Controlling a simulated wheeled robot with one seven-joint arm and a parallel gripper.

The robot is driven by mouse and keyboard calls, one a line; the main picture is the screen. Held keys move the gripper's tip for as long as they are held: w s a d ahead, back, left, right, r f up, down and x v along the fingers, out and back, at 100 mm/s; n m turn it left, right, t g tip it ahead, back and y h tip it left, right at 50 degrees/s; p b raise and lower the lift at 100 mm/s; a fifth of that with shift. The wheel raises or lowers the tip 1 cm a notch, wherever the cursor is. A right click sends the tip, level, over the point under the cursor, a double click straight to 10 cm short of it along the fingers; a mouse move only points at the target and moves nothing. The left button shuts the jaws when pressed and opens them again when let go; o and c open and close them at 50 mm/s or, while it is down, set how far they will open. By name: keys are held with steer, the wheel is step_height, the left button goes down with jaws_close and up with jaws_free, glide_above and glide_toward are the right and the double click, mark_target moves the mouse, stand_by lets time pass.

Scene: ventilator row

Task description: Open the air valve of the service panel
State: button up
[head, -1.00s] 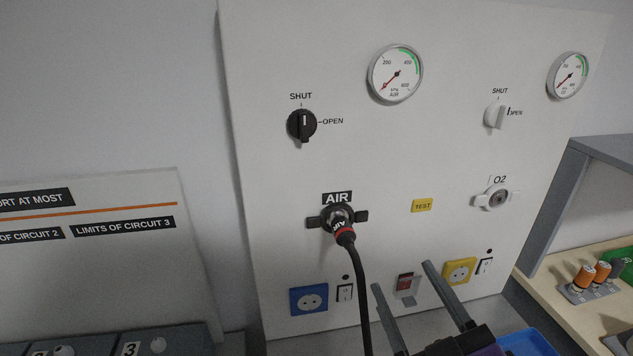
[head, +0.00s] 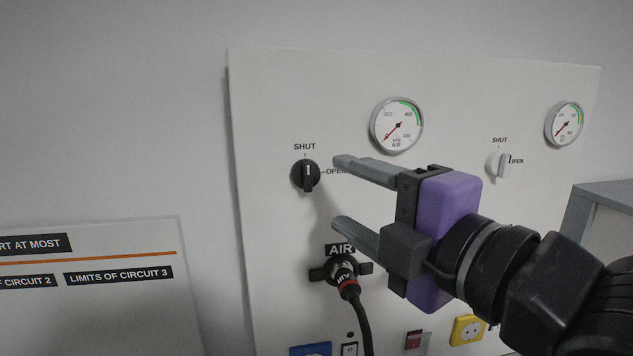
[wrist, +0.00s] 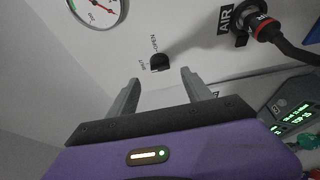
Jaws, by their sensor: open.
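The black air valve knob (head: 306,175) is on the service panel (head: 270,90), above the AIR outlet. Its white mark points up at SHUT, with OPEN labelled to its right. In the wrist view the knob (wrist: 160,63) lies beyond and between the fingertips. My gripper (head: 342,192) is open and empty, in front of the panel, to the right of the knob in the head view and apart from it. The air gauge (head: 397,125) has its red needle at the low end. A black hose plug (head: 344,273) sits in the AIR outlet.
A white O2 valve knob (head: 498,164) and a second gauge (head: 565,123) are at the panel's right. A black hose (head: 363,318) hangs below the AIR plug, close under my lower finger. A sign board (head: 90,290) stands at the left. The panel left of the knob is clear.

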mark_target(312, 180)
steer(key=p+x, duration=0.1)
steer(key=x, duration=0.6)
steer(key=shift+w+a+p, duration=0.15)
steer(key=shift+p, duration=0.15)
steer(key=shift+f, duration=0.1)
jaws_close()
